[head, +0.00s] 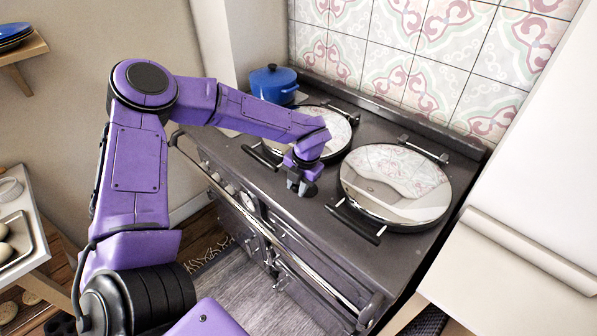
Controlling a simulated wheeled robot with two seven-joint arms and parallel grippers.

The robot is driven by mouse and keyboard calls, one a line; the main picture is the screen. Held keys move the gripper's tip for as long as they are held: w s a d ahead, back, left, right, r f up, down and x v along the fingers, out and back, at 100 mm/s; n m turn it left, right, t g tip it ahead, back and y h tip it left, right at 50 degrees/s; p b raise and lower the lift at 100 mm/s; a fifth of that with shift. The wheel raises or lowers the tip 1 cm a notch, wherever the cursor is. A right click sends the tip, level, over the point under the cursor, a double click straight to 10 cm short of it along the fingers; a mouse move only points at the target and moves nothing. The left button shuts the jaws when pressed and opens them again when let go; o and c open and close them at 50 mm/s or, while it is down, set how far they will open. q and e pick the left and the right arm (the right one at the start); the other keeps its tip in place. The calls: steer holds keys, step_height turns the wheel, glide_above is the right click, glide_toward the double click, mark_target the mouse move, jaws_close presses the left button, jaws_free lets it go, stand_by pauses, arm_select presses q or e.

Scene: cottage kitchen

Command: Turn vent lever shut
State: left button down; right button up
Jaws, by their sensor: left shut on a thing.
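My left gripper (299,186) points down at the front part of the dark range top (290,205), between the two round lids. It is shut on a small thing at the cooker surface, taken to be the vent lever. The fingers and wrist hide most of that lever, so its angle cannot be told. A bit of dark round fitting (311,190) shows just right of the fingertips. My right gripper is not in view.
Two shiny round lids, the left one (335,125) partly behind my arm and the right one (395,185), are down, with handles toward the front. A blue pot (273,84) stands at the back left. A front rail (270,240) runs along the range. A pale counter (480,285) is at right.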

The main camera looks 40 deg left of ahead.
arm_select(q)
steer(key=c, duration=0.9)
jaws_free()
steer(key=shift+o, duration=0.2)
steer(key=shift+r, duration=0.1)
step_height(320, 180, up, 10)
steer(key=d+b, duration=0.2)
steer(key=shift+w+b, duration=0.15)
steer(key=shift+b, duration=0.15)
